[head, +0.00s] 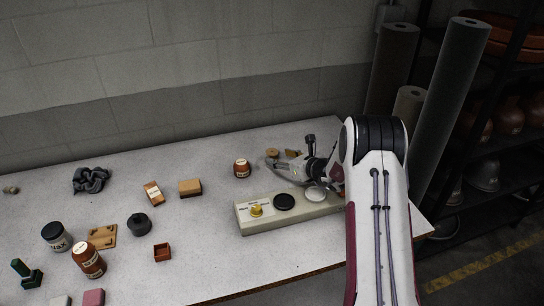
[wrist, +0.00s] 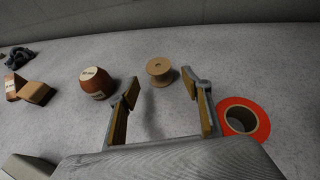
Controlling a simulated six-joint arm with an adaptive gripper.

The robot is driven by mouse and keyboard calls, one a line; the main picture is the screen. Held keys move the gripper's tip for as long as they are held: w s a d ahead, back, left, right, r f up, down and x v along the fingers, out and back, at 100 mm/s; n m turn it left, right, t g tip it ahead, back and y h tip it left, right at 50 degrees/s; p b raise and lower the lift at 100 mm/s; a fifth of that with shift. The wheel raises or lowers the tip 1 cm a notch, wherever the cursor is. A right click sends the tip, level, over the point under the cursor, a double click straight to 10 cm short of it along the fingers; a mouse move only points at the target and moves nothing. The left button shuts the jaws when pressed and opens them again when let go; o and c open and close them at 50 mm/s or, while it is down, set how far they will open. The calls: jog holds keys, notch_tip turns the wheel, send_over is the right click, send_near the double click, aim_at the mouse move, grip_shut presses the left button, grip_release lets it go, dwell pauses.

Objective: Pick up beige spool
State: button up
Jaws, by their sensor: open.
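The beige spool (wrist: 158,72) stands upright on the table in the wrist view. It lies just beyond my gripper's fingertips, roughly centred between them, and nothing is gripping it. My gripper (wrist: 160,88) is open and empty, its two tan-padded fingers spread wide. In the head view my gripper (head: 274,164) reaches left, low over the back of the table. A small tan shape (head: 272,153) at its fingertips appears to be the spool, partly hidden by the fingers.
A brown labelled jar (wrist: 97,82) stands left of the spool. An orange-red tape roll (wrist: 244,119) lies close to the right finger. A wooden block (wrist: 34,91) is further left. A beige panel (head: 300,215) with round pads lies in front of my gripper.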

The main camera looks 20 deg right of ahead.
aim_at(276, 155)
jog(key=shift+x, duration=2.65)
jog(key=c, duration=0.9)
